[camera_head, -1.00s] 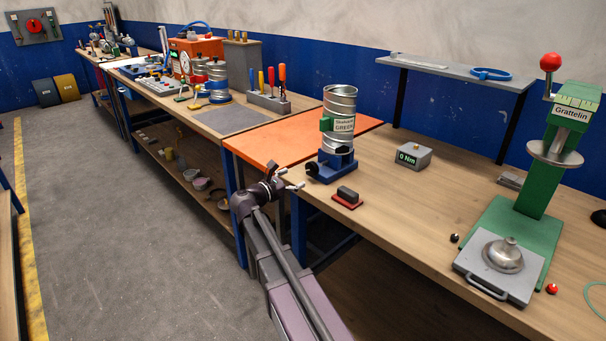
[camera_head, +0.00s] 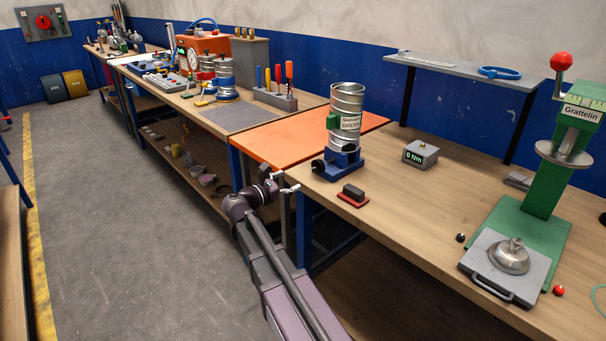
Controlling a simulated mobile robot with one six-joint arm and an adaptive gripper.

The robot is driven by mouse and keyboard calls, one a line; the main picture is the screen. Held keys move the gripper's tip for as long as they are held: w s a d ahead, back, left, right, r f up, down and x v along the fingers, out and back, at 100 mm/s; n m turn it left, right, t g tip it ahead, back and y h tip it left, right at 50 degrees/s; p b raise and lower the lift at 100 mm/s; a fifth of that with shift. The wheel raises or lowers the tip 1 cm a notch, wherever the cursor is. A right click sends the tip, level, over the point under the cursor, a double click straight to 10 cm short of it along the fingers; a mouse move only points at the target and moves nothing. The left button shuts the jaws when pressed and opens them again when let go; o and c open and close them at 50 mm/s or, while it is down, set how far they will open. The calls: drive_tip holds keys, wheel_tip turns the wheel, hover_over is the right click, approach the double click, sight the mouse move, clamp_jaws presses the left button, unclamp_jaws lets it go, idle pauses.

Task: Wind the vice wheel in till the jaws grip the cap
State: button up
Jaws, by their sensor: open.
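A blue vice (camera_head: 344,162) stands on the wooden bench near its left front corner. A black wheel (camera_head: 318,168) is on its left side, facing my gripper. A ribbed silver metal cylinder (camera_head: 347,101) with a green block and a label stands upright on top of the vice. I cannot make out the vice jaws, or which part is the cap. My gripper (camera_head: 278,180) is at the bench's front left edge, left of the wheel and apart from it. Its fingers are spread and nothing shows between them.
An orange panel (camera_head: 285,140) lies behind the gripper. A red-based block (camera_head: 353,196) and a grey "0 Nm" box (camera_head: 420,153) are near the vice. A green press (camera_head: 545,190) stands at the right. Open floor (camera_head: 120,230) lies to the left.

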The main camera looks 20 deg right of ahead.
sight(316, 167)
drive_tip(key=shift+s+a+n, duration=0.3)
drive_tip(key=shift+a+n, duration=0.1)
drive_tip(key=shift+a, duration=0.25)
drive_tip(key=shift+d, duration=0.15)
drive_tip(key=x, duration=1.3)
drive_tip(key=shift+w+d, duration=0.15)
drive_tip(key=shift+d, duration=0.15)
drive_tip(key=c, duration=1)
